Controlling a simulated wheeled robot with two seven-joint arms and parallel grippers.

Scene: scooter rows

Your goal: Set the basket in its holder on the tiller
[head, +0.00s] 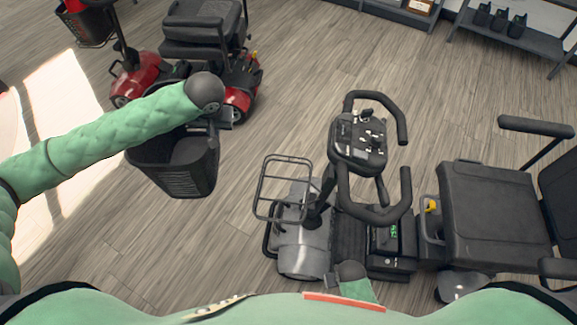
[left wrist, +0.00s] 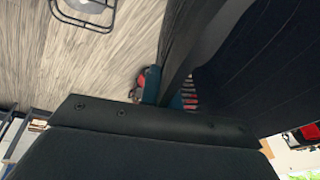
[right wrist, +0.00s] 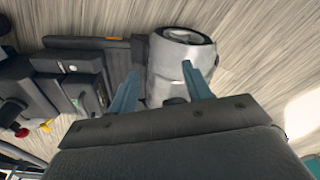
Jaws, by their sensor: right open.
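The black basket (head: 180,172) hangs in the air at the left of the head view, upright or slightly tilted. My left gripper (head: 215,122) is at its upper edge and appears shut on it; the fingers are mostly hidden. The basket's dark wall (left wrist: 265,65) fills the right of the left wrist view. The wire holder (head: 284,188) is an empty frame at the front of the grey scooter's tiller (head: 358,150), to the right of the basket and apart from it. My right gripper (right wrist: 160,84) is open and empty above the scooter's grey front part (right wrist: 178,60).
The scooter's black seat (head: 490,212) is at the right. A red scooter (head: 235,90) with a black seat stands behind the basket, with another basket (head: 85,22) at the upper left. A shelf (head: 515,38) stands at the upper right. The floor between is clear.

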